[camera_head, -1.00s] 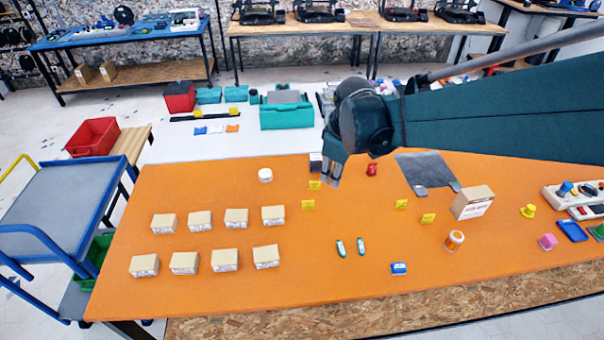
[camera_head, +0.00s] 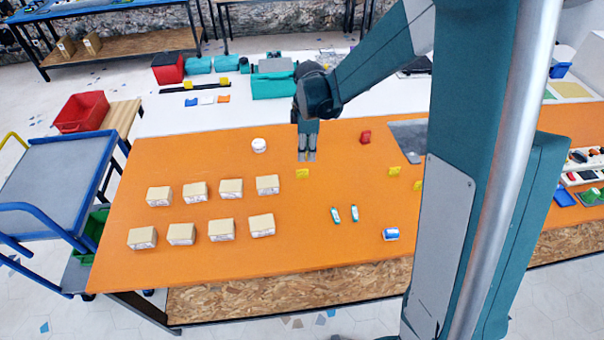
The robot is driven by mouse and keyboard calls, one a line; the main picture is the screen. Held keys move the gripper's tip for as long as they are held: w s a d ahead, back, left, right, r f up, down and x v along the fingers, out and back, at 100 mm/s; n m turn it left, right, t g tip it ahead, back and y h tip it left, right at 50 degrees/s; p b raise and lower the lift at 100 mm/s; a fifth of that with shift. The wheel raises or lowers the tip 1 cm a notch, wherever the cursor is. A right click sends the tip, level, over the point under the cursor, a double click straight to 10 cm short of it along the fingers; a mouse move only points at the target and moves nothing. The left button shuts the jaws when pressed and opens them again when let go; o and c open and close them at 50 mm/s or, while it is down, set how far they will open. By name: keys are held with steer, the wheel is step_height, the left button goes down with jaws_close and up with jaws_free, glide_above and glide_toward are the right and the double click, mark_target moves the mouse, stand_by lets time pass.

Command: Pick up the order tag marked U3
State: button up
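Small yellow tags lie on the orange table: one (camera_head: 302,174) just below my fingertips in the picture, one (camera_head: 394,171) further right, and one (camera_head: 418,186) partly behind my arm. Their markings are too small to read, so I cannot tell which is U3. My gripper (camera_head: 307,155) points down over the table's back middle. Its two fingers show close together. I cannot tell whether they are open or shut, or whether they hold anything. The spot where another yellow tag showed earlier is covered by the fingers.
Several small boxes (camera_head: 221,230) stand in two rows at left on the orange table (camera_head: 300,252). A white round item (camera_head: 259,145), a red item (camera_head: 365,137), two small green-white items (camera_head: 336,215) and a blue-white item (camera_head: 391,234) lie around. My arm hides the table's right part.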

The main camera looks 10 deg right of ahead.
steer(key=n, duration=0.2)
glide_above(303, 170)
steer(key=shift+g, duration=0.3)
steer(key=f, duration=0.4)
steer(key=shift+w+a+f, duration=0.1)
steer(key=shift+w+f, duration=0.15)
steer(key=shift+f, duration=0.15)
steer(key=shift+f, duration=1.25)
steer(key=shift+s+f+b, duration=0.1)
steer(key=shift+f+b, duration=0.3)
steer(key=shift+f, duration=2.25)
steer(key=shift+c, duration=0.2)
jaws_close()
